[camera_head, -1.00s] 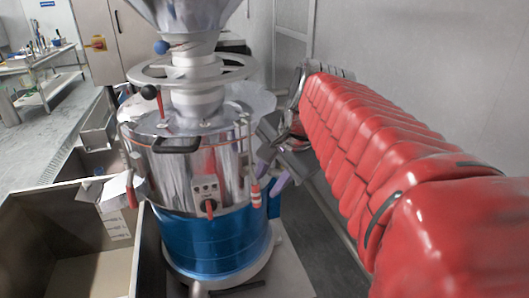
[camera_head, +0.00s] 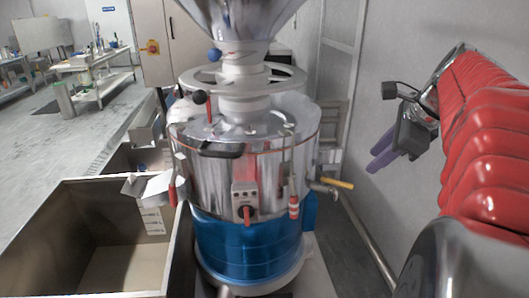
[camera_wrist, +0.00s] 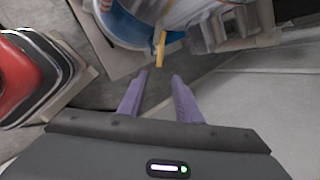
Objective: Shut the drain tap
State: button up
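The drain tap (camera_head: 324,190) sticks out of the right side of the steel grinder (camera_head: 250,160), just above its blue base. Its yellow handle (camera_head: 339,183) points out to the right, away from the drum. In the wrist view the yellow handle (camera_wrist: 160,50) shows beyond the fingertips, near the blue base. My gripper (camera_head: 375,160) hangs in the air to the right of the tap, apart from it. Its two purple fingers are spread with nothing between them, as the wrist view (camera_wrist: 160,75) also shows.
An open metal bin (camera_head: 65,185) stands left of the grinder. A red-handled lever (camera_head: 293,206) and a red switch (camera_head: 247,211) are on the drum's front. A grey wall (camera_head: 400,50) lies behind my arm. The floor right of the grinder looks clear.

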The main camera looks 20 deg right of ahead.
aim_at(346, 184)
jog(key=shift+f, duration=0.1)
jog(key=x, duration=1.3)
jog(key=shift+w+f, duration=0.15)
jog(key=shift+f, duration=0.15)
jog(key=shift+c, duration=0.2)
grip_shut()
jog(key=shift+a, duration=0.1)
